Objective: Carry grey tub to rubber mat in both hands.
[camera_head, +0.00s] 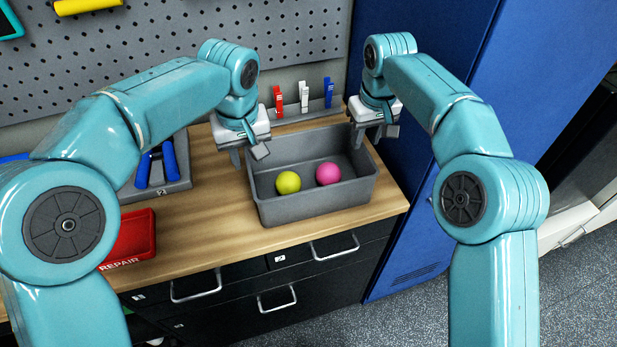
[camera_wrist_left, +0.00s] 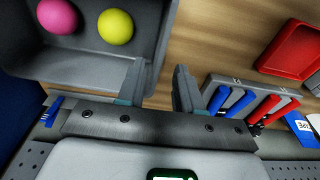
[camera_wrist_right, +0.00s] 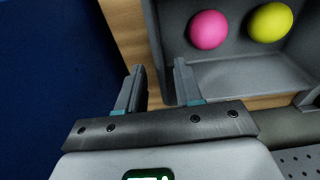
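The grey tub (camera_head: 318,205) stands on the wooden worktop with a yellow-green ball (camera_head: 288,182) and a pink ball (camera_head: 328,173) inside. My left gripper (camera_head: 248,155) is at the tub's left wall. In the left wrist view its fingers (camera_wrist_left: 160,88) are apart, one on the inner and one on the outer side of the wall. My right gripper (camera_head: 374,134) is at the right wall. In the right wrist view its fingers (camera_wrist_right: 159,88) are also apart, astride the wall, with a gap showing. No rubber mat is seen in these views.
A red REPAIR tray (camera_head: 131,238) and a grey tray with blue-handled tools (camera_head: 183,184) lie left of the tub. A rack with red, white and blue items (camera_head: 315,108) stands behind it. A blue cabinet (camera_head: 425,240) is close on the right.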

